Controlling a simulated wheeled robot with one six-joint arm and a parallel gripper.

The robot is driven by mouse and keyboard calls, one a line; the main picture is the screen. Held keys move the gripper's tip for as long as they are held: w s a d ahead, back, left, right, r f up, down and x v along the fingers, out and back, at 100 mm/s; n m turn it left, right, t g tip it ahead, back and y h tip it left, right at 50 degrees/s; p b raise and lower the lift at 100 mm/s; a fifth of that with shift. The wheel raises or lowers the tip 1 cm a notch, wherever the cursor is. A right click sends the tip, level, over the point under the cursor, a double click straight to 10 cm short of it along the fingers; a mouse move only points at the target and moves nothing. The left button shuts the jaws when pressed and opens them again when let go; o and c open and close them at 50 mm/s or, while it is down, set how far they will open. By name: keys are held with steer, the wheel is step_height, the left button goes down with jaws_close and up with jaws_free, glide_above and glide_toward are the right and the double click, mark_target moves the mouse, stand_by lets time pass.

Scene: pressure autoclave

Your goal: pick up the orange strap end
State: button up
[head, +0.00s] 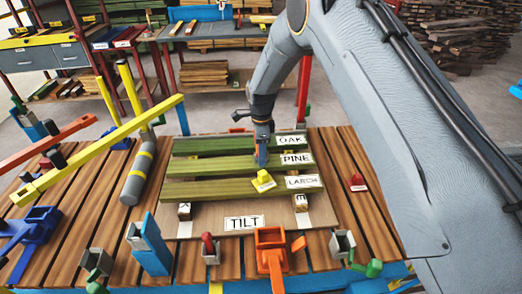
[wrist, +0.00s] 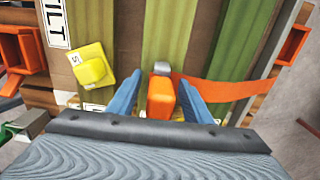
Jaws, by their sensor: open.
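The orange strap end (wrist: 161,100) shows in the wrist view as an orange block with a grey tip. It sits between the two blue fingers of my gripper (wrist: 158,92), which stand open on either side of it with a gap visible. A flat orange strap (wrist: 228,90) runs off to its right. In the head view my gripper (head: 262,155) points down over the green planks near the PINE label (head: 297,159). There the strap end is mostly hidden by the fingers.
A yellow block (head: 264,182) sits close to my gripper, also in the wrist view (wrist: 92,66). Green planks (head: 220,188) lie on a board with a TILT label (head: 245,222). An orange holder (head: 271,248) stands at the front, a grey-yellow cylinder (head: 138,176) at left.

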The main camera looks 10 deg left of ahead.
steer(key=shift+f, duration=0.2)
jaws_close()
steer(key=shift+r, duration=0.2)
